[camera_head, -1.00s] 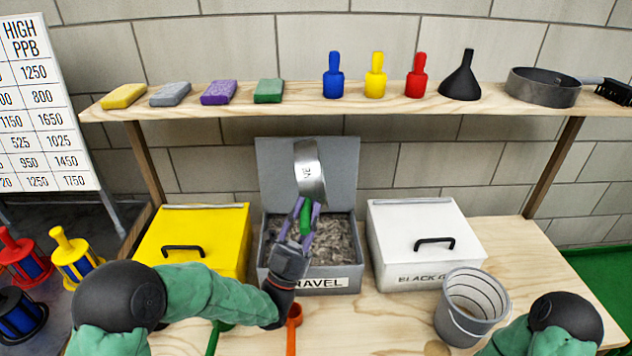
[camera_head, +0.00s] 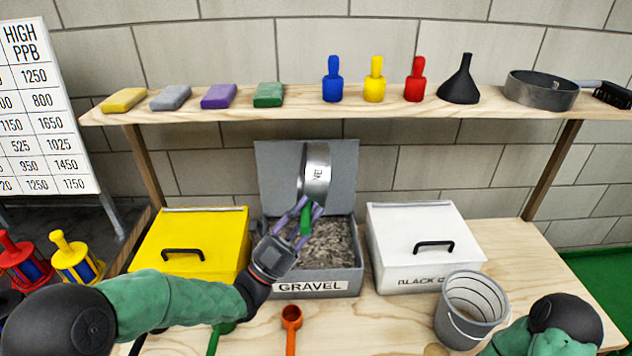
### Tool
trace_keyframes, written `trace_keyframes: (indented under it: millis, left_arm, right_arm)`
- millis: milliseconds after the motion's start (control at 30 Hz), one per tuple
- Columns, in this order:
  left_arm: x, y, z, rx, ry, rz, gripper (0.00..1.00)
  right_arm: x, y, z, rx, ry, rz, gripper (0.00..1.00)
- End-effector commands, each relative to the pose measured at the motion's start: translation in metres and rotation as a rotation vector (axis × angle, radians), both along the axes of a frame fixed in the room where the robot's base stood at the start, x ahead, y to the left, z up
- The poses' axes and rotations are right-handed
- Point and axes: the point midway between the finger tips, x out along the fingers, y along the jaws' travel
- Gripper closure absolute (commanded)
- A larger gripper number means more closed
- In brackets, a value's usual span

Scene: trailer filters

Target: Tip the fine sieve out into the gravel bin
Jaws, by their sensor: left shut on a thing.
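The fine sieve (camera_head: 316,174) is a silver metal ring with part of a dark label, held on edge above the gravel bin. Its green handle (camera_head: 305,222) is between the purple fingers of my left gripper (camera_head: 303,216), which is shut on it. The gravel bin (camera_head: 310,287) is a grey box marked GRAVEL, with its lid (camera_head: 272,165) open and raised at the back. Grey gravel (camera_head: 335,245) fills it. The inside of the sieve is not visible. My right gripper is not in view; only part of my right arm shows at the lower right.
A closed yellow bin (camera_head: 210,235) stands left of the gravel bin, and a closed white bin (camera_head: 415,230) right. A grey bucket (camera_head: 470,310) stands in front of the white one. An orange scoop (camera_head: 291,320) lies in front. A loaded shelf (camera_head: 330,108) spans above.

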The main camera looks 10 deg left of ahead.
Motion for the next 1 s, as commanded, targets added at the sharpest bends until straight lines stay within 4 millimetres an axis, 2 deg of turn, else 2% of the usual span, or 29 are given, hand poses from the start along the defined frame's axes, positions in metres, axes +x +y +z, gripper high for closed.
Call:
trace_keyframes:
  millis: [33, 400, 1000]
  left_arm:
    - [-0.001, 0.002, 0.006, 0.050, 0.009, 0.004, 1.00]
    - [0.000, 0.001, 0.016, 0.420, 0.126, 0.002, 1.00]
    - [0.000, 0.000, 0.023, 0.751, 0.228, 0.000, 1.00]
  right_arm:
    - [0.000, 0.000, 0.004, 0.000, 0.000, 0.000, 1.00]
    - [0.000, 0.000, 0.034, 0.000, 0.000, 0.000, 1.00]
    - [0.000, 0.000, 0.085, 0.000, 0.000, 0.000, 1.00]
